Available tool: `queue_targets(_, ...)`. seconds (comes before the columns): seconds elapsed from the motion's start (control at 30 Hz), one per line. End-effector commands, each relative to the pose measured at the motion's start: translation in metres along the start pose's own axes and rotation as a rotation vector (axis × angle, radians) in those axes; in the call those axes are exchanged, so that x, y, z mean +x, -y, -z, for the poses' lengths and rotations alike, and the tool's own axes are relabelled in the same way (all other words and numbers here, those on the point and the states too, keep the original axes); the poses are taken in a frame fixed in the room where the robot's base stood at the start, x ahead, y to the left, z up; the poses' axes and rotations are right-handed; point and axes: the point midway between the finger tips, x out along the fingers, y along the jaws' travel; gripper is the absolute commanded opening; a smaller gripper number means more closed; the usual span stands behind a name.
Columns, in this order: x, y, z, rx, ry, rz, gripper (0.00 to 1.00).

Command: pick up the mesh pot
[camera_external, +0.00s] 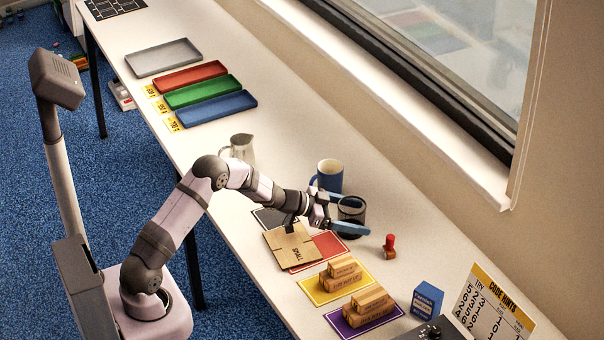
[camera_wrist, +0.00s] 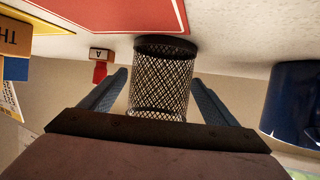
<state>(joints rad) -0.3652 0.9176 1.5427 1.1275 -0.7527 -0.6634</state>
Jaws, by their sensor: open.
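The mesh pot (camera_external: 351,207) is a dark wire-mesh cylinder standing on the white table, just behind and right of the flat carton. In the wrist view the mesh pot (camera_wrist: 160,80) appears upside down, in the middle, between my two blue fingers. My gripper (camera_external: 343,212) is open and reaches level around the pot, partly covering it in the external view. In the wrist view my gripper (camera_wrist: 158,90) has a finger on each side of the pot, with a gap showing at both sides. I cannot tell how deep the pot sits between the fingers.
A blue mug (camera_external: 329,174) stands close behind the pot, and a metal jug (camera_external: 242,148) stands farther left. A red stamp (camera_external: 389,243) is to the right. A flat carton (camera_external: 291,244) lies on the red mat (camera_external: 328,247). Coloured trays (camera_external: 203,91) lie farther back.

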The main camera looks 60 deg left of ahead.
Motion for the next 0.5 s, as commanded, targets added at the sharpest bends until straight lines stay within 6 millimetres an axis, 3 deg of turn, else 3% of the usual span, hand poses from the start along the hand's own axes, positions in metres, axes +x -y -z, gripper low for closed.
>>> queue_targets(0.2, 0.022, -0.001, 0.001, 0.001, 0.000, -0.001, 0.82)
queue_targets(0.5, 0.027, 0.000, 0.000, 0.000, 0.001, 0.001, 0.82)
